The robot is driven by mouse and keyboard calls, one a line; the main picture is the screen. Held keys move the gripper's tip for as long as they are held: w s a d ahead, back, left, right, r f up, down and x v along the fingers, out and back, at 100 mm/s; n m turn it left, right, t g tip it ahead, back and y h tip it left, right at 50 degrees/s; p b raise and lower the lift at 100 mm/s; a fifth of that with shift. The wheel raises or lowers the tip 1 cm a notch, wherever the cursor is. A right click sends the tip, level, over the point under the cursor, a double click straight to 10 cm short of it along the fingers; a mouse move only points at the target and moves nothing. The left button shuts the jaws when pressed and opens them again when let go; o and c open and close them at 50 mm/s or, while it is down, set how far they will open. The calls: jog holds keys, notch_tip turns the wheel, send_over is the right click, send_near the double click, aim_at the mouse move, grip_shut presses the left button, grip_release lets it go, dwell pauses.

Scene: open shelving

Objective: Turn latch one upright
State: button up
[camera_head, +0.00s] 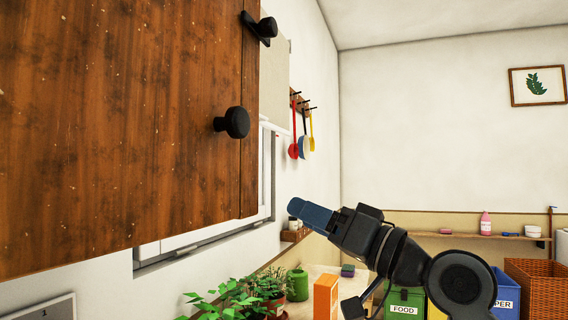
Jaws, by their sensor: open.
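A black latch (259,27) with a rounded knob sits near the upper right edge of a brown wooden door (110,120). Its bar looks slanted across the narrow edge strip, though foreshortening hides its exact angle. No label shows which latch is number one. Below it a round black knob (232,123) stands out from the door face. My gripper (298,206) has blue fingers and comes in from the lower right, pointing up and left. It is open and empty, below and right of the knob and latch, touching neither.
Red, blue-white and yellow utensils (303,140) hang on the wall behind the door. Green plants (240,295), an orange box (325,297) and labelled bins (405,300) are low down. The space between my gripper and the door looks clear.

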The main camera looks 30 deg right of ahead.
jog(key=s+r+n+g+y, duration=0.35)
jog(key=r+n, duration=0.25)
jog(key=r, duration=0.9)
jog(key=n+g, duration=0.3)
jog(key=n, duration=0.2)
send_near(275, 26)
jog(key=shift+t+y, duration=0.25)
jog(key=shift+y, duration=0.2)
jog(key=shift+f+p+x, duration=0.2)
jog(key=shift+p+x, duration=0.3)
jog(key=shift+x, duration=1.7)
jog(key=shift+f+p+x, duration=0.2)
jog(key=shift+p+x, duration=0.3)
jog(key=shift+x, duration=1.7)
jog(key=shift+d, duration=0.1)
jog(key=shift+c, duration=0.5)
grip_shut()
